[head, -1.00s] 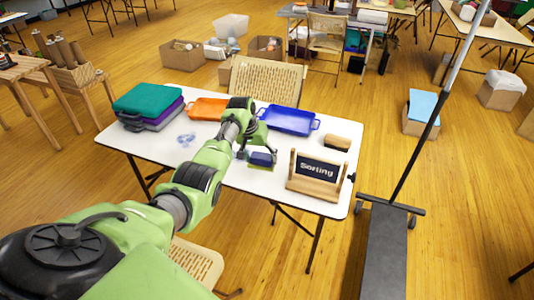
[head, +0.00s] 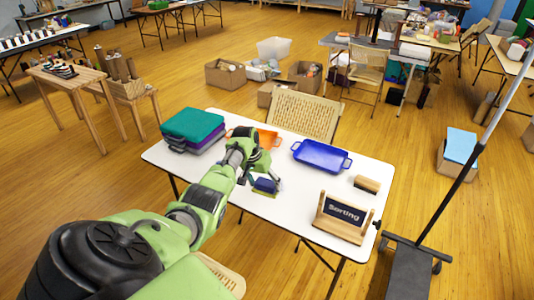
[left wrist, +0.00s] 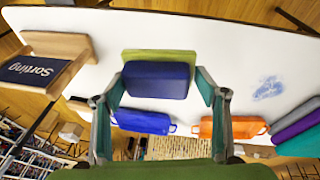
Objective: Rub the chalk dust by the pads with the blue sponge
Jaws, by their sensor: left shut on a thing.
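My left gripper (head: 265,183) is shut on the blue sponge (head: 267,186), which has a green underside. The left wrist view shows the sponge (left wrist: 156,80) between the two fingers, over the white table (left wrist: 235,50). I cannot tell whether it touches the tabletop. The chalk dust (left wrist: 269,88) is a pale blue smudge on the bare table, to the right of the sponge in that view and apart from it. In the head view my arm hides the dust. The stacked pads (head: 192,130), teal over purple and grey, lie at the table's left end. My right gripper is out of view.
An orange tray (head: 268,139) and a blue tray (head: 322,155) lie along the far side. A wooden eraser (head: 367,184) and a "Sorting" sign (head: 343,218) stand at the right. A chair (head: 306,112) is behind the table. A dark pole stand (head: 440,190) is to the right.

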